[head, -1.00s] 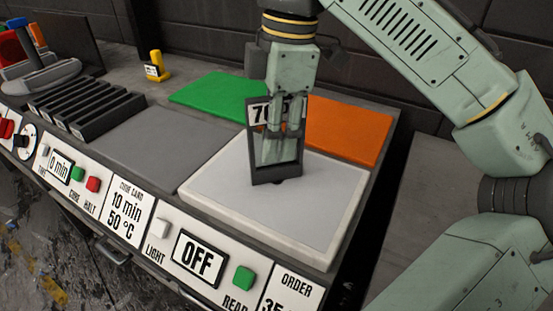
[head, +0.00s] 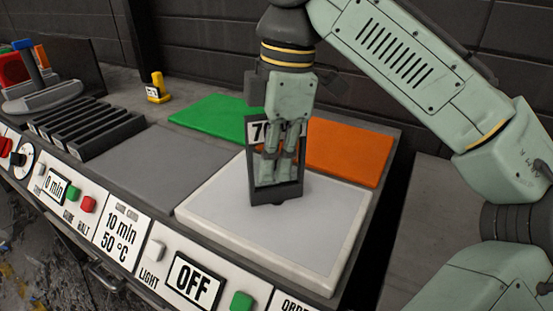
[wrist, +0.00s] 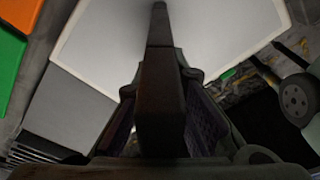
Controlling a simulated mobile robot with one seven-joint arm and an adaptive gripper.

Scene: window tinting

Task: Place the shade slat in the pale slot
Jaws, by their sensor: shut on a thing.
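My gripper (head: 278,178) is shut on a dark framed slat with a white label reading 70-something (head: 258,129), partly hidden by the fingers. In the wrist view the slat (wrist: 160,95) is a dark bar between the fingers, over the white panel (wrist: 105,40). No pale slot can be clearly made out; a dark rack (head: 85,122) with several slots stands at the left.
A grey pad (head: 150,165) lies left of the white panel. Green (head: 215,115) and orange (head: 345,152) pads lie behind it. A yellow tagged piece (head: 156,88) stands at the back. A control front with an OFF display (head: 195,280) runs along the near edge.

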